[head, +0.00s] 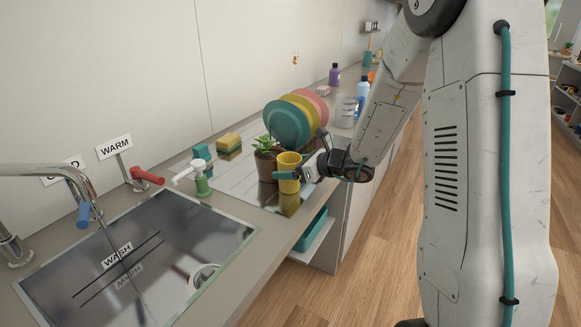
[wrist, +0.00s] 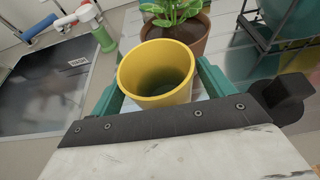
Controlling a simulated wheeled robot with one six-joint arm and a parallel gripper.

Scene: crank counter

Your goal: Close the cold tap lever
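The cold tap lever is the blue lever (head: 83,214) beside the chrome spout at the left of the head view. It hangs downward, and its sign is partly hidden behind the spout. A blue lever (wrist: 40,28) also shows at the upper left of the wrist view. My gripper (head: 287,175) is far to the right of it, at the counter's front edge. Its teal fingers lie on both sides of a yellow cup (wrist: 157,75) and look closed against it. The cup is upright and appears to rest on the shiny counter panel.
The sink (head: 150,270) lies in front. A potted plant (head: 265,160) and rack of plates (head: 288,123) stand close behind the cup.

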